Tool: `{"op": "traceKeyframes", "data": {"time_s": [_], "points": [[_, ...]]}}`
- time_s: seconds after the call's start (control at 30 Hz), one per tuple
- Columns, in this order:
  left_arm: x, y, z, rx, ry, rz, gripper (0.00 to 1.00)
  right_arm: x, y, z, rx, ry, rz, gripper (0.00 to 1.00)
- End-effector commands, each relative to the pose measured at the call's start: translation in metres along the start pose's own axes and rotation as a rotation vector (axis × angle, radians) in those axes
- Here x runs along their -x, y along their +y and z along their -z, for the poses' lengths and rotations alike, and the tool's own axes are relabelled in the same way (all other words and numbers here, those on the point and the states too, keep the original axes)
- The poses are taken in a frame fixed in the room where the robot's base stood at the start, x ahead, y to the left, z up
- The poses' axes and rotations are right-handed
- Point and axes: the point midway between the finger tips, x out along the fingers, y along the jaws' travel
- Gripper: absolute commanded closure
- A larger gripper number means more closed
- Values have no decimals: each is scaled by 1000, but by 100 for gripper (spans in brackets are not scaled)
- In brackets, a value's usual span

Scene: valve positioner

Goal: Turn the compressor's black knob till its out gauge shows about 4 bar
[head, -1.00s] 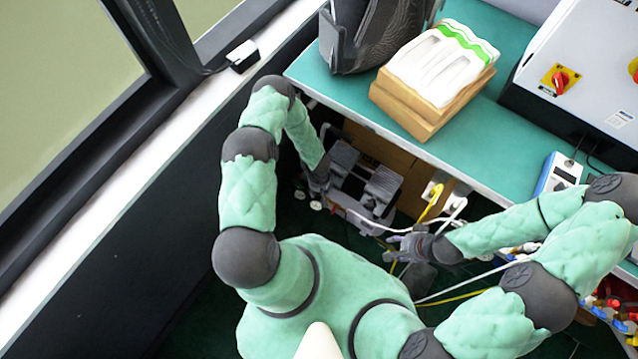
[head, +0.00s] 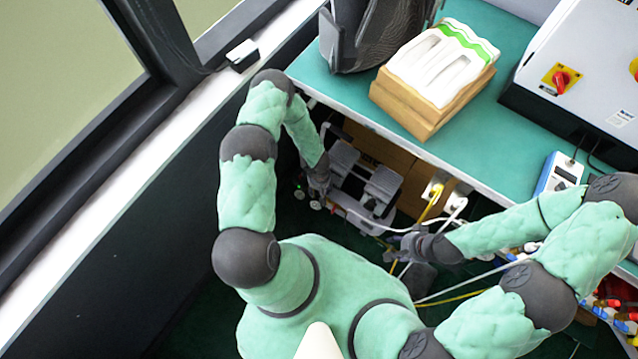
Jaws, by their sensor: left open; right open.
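My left gripper (head: 318,196) is at the compressor's left side, by small round gauge-like parts (head: 300,193). It is open, but its fingers are small and partly hidden by my arm. The black knob cannot be made out, and no gauge reading is legible. My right gripper (head: 394,256) is open and empty, in front of and to the right of the compressor, near the hoses.
A green bench (head: 470,140) overhangs the compressor. White and yellow hoses (head: 437,203) run near my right gripper.

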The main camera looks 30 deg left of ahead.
Motion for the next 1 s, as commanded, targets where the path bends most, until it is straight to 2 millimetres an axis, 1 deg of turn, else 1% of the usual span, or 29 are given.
{"op": "traceKeyframes", "data": {"time_s": [0.03,0.3,0.5,0.6,0.7,1.0], "points": [[9,1,1,0,2,-2,41,0,0,0,0,0,0,54],[59,1,1,-1,2,-3,41,0,0,0,0,0,0,54],[89,1,1,-1,2,-2,41,0,0,0,0,0,0,54],[98,1,0,-1,1,-2,41,0,0,0,0,0,0,54],[103,0,0,-1,0,-1,41,0,0,0,0,0,0,54],[104,0,0,-1,0,0,41,0,0,0,0,0,0,54]]}}
